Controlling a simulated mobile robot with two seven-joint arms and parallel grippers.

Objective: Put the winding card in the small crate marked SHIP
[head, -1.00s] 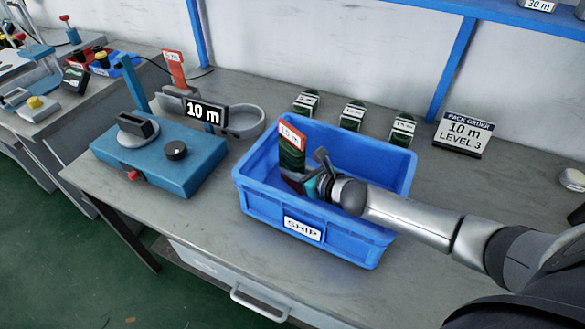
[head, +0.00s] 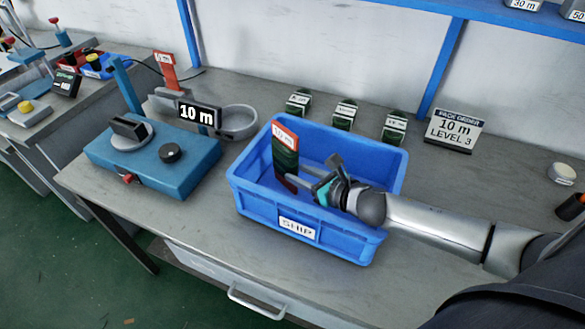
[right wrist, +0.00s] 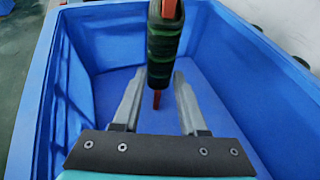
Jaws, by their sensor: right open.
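The winding card (head: 286,152), dark green with a red top end labelled 10 m, stands upright inside the blue crate marked SHIP (head: 262,203), near its left wall. In the right wrist view the card (right wrist: 165,45) appears edge-on beyond my fingers, with its lower end showing between them. My right gripper (head: 311,172) is inside the crate to the right of the card. Its fingers (right wrist: 160,78) are apart, with nothing clamped between them. My left gripper is not in view.
A blue winding machine (head: 158,158) with a 10 m display (head: 199,114) stands left of the crate. Several green wound cards (head: 344,114) stand behind it. A pack order sign (head: 455,130) reads 10 m, LEVEL 3. Bare bench lies in front of the machine.

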